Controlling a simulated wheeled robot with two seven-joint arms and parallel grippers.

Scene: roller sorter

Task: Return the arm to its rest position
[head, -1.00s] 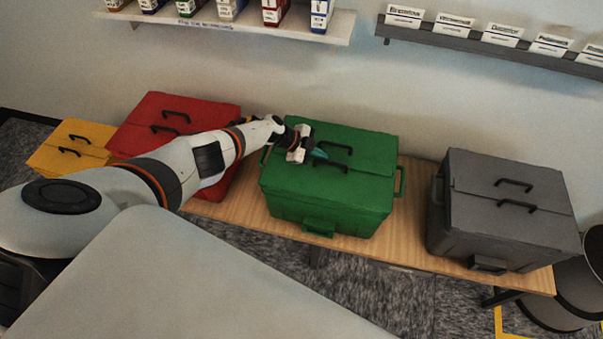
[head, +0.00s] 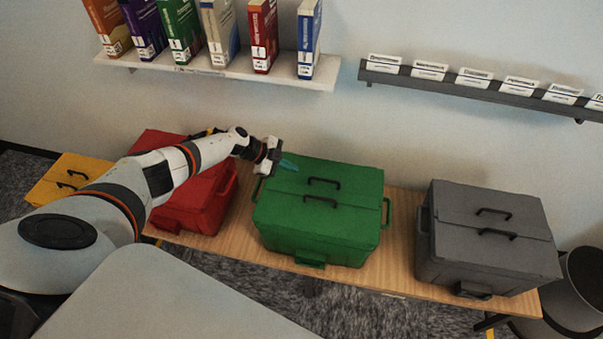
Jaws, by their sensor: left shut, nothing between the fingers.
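My left gripper (head: 285,162) is at the end of my left arm, which reaches in from the left across the red box. It is shut and empty. Its teal fingertips are above the back left part of the lid of the green box (head: 335,230). The green box is closed, with two black handles on its lid, and stands on a wooden table. I cannot tell whether the fingertips touch the lid. My right gripper is not in view.
A red box (head: 205,205) is partly hidden behind my arm, and a yellow box (head: 68,165) is at far left. A grey box (head: 490,255) stands right on the wooden table (head: 398,250). A white shelf (head: 230,69) with binders and a grey label rail (head: 480,88) are on the wall.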

